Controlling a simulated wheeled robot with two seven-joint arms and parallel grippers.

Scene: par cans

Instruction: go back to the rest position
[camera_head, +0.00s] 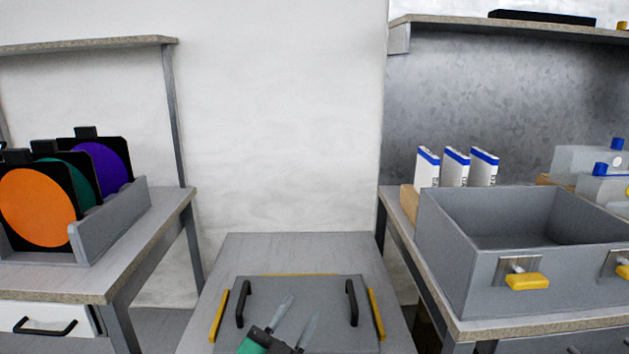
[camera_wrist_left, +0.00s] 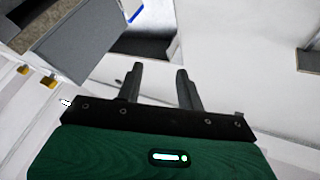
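My left gripper (camera_head: 302,306) shows at the bottom middle of the head view, in front of the grey panel of the middle table. Its green body and two grey fingers point up and to the right. In the left wrist view the same gripper (camera_wrist_left: 159,70) has its two dark fingers apart, with nothing between them. My right gripper is not in the head view.
The middle table (camera_head: 300,250) carries a grey panel (camera_head: 330,291) with two black handles. On the left bench (camera_head: 150,231) a grey rack (camera_head: 112,222) holds orange, green and purple discs. On the right are a grey bin (camera_head: 455,258) and white-and-blue boxes (camera_head: 455,168).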

